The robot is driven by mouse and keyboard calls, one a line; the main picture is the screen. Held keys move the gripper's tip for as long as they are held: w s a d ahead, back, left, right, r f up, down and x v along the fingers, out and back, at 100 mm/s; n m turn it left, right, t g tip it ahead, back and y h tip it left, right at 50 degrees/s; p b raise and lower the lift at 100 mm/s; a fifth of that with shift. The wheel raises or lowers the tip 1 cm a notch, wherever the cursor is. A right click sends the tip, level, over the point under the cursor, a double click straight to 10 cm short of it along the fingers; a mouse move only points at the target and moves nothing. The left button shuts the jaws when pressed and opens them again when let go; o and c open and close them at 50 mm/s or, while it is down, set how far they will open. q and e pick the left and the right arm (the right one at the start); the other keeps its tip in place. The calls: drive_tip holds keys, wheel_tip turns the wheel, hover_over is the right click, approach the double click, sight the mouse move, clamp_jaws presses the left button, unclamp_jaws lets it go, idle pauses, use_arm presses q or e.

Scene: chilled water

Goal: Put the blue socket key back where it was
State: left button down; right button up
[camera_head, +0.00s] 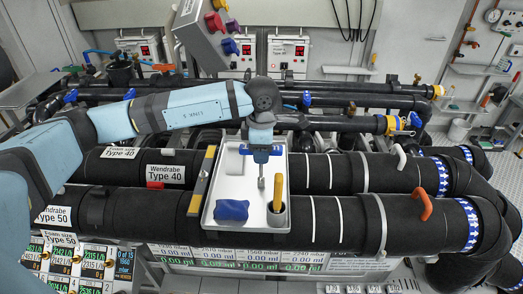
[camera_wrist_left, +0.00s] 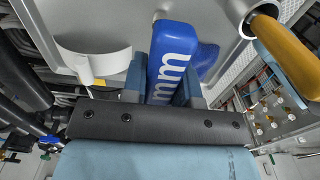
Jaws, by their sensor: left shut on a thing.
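My left gripper (camera_head: 262,152) hangs over the white tray on the pipes. It is shut on the blue socket key (camera_wrist_left: 172,62), whose blue handle carries white "mm" lettering in the left wrist view. In the head view a grey metal shaft (camera_head: 262,180) points down below the gripper. I cannot tell whether its lower end touches the tray. My right gripper is not in view.
The white tray (camera_head: 209,226) holds a blue lump (camera_head: 232,210) and a yellow-handled tool (camera_head: 278,192) standing in a cup. A tilted grey panel (camera_head: 196,38) with coloured handles stands behind. Black pipes (camera_head: 333,222) run on both sides.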

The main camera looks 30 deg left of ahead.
use_arm(q)
drive_tip(key=shift+f, duration=0.2)
drive_tip(key=c, duration=0.9)
unclamp_jaws()
drive_tip(key=shift+r, duration=0.1)
drive_tip(key=shift+r, duration=0.4)
wheel_tip(320, 180, up, 11)
drive_tip(key=b, duration=0.3)
drive_tip(key=shift+f, duration=0.1)
drive_tip(key=shift+r, duration=0.35)
